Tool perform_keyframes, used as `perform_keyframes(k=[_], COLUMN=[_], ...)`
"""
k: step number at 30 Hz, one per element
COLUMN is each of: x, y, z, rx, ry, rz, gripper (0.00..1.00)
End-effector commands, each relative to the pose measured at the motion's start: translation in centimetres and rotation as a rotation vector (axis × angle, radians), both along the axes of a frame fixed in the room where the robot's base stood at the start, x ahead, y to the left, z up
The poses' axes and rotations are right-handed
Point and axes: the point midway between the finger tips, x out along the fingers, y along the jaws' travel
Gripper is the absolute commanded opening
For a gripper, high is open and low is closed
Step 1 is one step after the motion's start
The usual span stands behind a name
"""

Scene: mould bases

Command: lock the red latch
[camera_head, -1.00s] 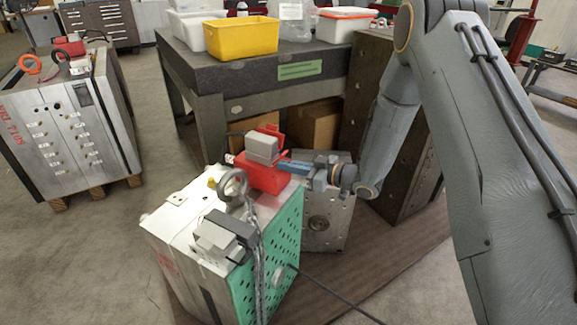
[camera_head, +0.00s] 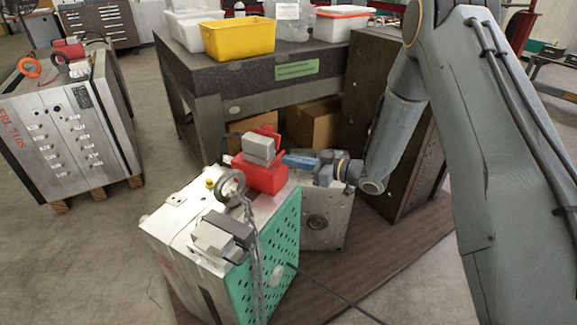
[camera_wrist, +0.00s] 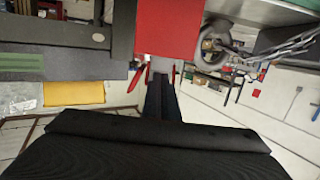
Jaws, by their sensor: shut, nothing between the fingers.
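The red latch (camera_head: 262,178) is a red block with a grey block on top, on the top edge of the mould base with a green perforated side (camera_head: 275,245). A red upright piece rises behind the grey block. My gripper (camera_head: 286,160) points left at the latch's right side, shut and empty. Its tips are very near the red block; whether they touch, I cannot tell. In the wrist view the latch's red face (camera_wrist: 170,30) is just beyond my dark fingers (camera_wrist: 162,90), and thin red pieces show beside them.
A metal lifting ring (camera_head: 230,187) with a chain stands in front of the latch. A grey clamp block (camera_head: 222,236) sits nearer. A dark table (camera_head: 240,78) with a yellow bin (camera_head: 238,38) stands behind. Another mould base (camera_head: 70,130) is at left, with open floor between.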

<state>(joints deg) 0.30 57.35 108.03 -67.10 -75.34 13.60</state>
Motion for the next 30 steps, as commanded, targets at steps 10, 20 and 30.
perform_keyframes(k=[10,20,30], x=[0.0,0.2,0.4], y=[0.1,0.6,0.8], z=[0.2,1.0,1.4], rx=[0.000,0.000,0.001], ry=[0.000,0.000,0.000], rz=[0.000,0.001,0.001], gripper=[0.00,0.00,0.00])
